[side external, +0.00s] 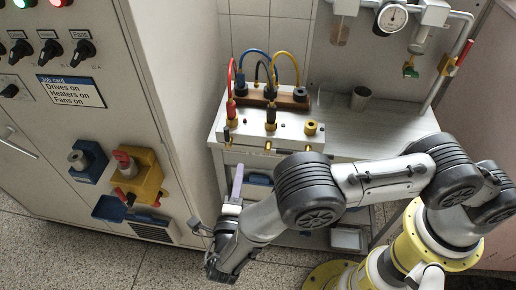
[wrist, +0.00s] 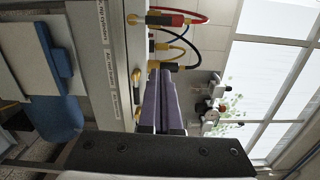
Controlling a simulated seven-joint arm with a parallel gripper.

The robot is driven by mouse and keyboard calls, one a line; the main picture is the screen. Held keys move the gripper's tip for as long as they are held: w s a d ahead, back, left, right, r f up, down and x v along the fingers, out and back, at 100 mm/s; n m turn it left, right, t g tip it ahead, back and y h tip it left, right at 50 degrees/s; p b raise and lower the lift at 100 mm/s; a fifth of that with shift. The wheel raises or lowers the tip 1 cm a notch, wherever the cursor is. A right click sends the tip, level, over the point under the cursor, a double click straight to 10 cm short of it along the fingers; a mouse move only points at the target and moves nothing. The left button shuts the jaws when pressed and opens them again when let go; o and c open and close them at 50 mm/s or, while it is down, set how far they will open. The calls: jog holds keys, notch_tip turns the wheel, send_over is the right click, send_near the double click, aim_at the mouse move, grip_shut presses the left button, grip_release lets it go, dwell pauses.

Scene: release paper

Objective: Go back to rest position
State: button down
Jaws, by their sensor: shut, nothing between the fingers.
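My gripper (side external: 238,172) shows in the side view with its pale purple fingers pointing up, in front of the white bench. In the wrist view my gripper (wrist: 160,76) has its two purple fingers together, with nothing between them. The fingertips appear close to the front of the bench-top panel (side external: 265,128), but I cannot tell the exact gap. My arm reaches in from the right, with the elbow bent and the wrist low on the left.
Red, blue and yellow cables (side external: 284,53) loop above the panel. A control cabinet (side external: 170,100) stands at left, with a yellow switch box (side external: 147,177) on its front. A pressure gauge (side external: 391,17) and pipes are behind.

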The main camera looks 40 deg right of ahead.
jog(key=w+d+r+m+g+h, duration=0.1)
jog(key=w+d+r+m+g, duration=0.15)
jog(key=d+r, duration=0.35)
jog(key=w+d+r+m+g+h, duration=0.15)
jog(key=w+d+r+m, duration=0.25)
jog(key=r, duration=0.4)
jog(key=s+d+r+m+g+y, duration=0.1)
jog(key=s+d+r+m+g, duration=0.35)
jog(key=d, duration=0.45)
jog(key=s+d+r+m+g+y, duration=0.2)
jog(key=s+d+r+m, duration=0.1)
jog(key=d+r+m, duration=0.45)
jog(key=s+d+r+m+y, duration=0.1)
jog(key=s+d+m+y, duration=0.3)
jog(key=s, duration=0.4)
jog(key=s+d+r+m+y, duration=0.2)
jog(key=s+d+m, duration=0.2)
jog(key=s+m, duration=0.25)
jog(key=s+a+f+m+t+y, duration=0.3)
jog(key=s+a+f+m+y, duration=0.2)
jog(key=m, duration=1)
jog(key=shift+s+a+f+m+y, duration=0.15)
jog(key=shift+s+a+m+y, duration=0.25)
jog(key=shift+s+a, duration=1)
